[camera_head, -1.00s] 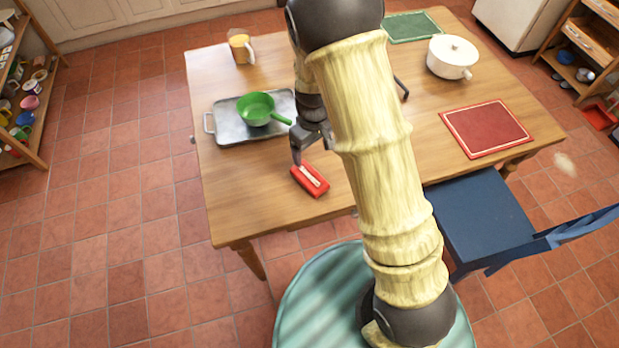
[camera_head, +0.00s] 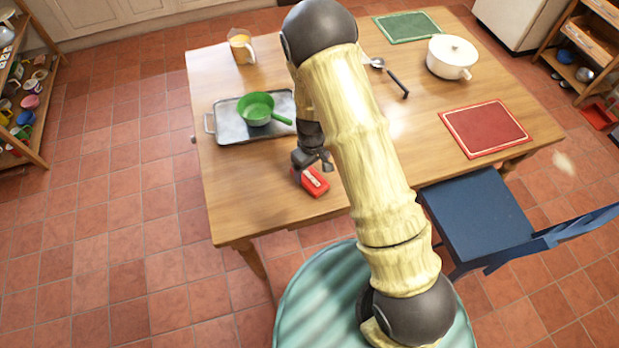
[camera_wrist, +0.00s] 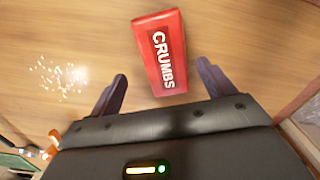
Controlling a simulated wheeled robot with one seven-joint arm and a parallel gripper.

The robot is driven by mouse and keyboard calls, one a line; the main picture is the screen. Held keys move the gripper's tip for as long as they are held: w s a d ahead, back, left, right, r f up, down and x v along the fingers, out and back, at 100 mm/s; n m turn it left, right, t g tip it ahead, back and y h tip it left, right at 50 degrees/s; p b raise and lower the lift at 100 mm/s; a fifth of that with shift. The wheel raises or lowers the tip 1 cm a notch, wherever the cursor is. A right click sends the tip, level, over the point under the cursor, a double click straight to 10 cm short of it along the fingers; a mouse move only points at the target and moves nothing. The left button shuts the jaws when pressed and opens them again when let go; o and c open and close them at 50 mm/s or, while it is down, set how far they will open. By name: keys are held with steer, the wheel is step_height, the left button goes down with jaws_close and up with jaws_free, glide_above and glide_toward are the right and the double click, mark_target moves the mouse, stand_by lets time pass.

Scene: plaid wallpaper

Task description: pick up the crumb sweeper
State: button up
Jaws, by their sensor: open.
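The crumb sweeper is a red block with a white "CRUMBS" label (camera_wrist: 161,50). It lies on the wooden table near its front edge, and it shows in the head view (camera_head: 316,183) partly behind my gripper. My gripper (camera_wrist: 162,88) is open, with its two dark fingers apart. In the wrist view the sweeper lies ahead of and between the lines of the fingers, its near end about level with the fingertips. In the head view my gripper (camera_head: 312,170) is just above the sweeper's left part. I cannot tell whether it touches.
A scatter of pale crumbs (camera_wrist: 60,78) lies beside the sweeper. A metal tray (camera_head: 228,131) with a green pan (camera_head: 257,108) is behind my gripper. A yellow mug (camera_head: 241,48), white pot (camera_head: 452,57), dark-handled utensil (camera_head: 396,82) and red mat (camera_head: 486,129) are also on the table. A blue chair (camera_head: 478,215) stands at the front right.

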mark_target(309, 176)
steer(key=shift+s+a+f+p, duration=0.1)
steer(key=shift+f+p, duration=0.1)
steer(key=shift+f, duration=0.65)
steer(key=shift+w+a+f+p, duration=0.1)
steer(key=shift+a+f+p, duration=0.1)
steer(key=shift+f, duration=0.6)
steer(key=shift+s+a+f+p, duration=0.1)
steer(key=shift+f+p, duration=0.1)
steer(key=shift+f, duration=0.65)
steer(key=c, duration=1.2)
steer(key=shift+r, duration=0.15)
step_height(309, 176, up, 10)
steer(key=shift+f+b, duration=0.1)
steer(key=shift+b, duration=0.5)
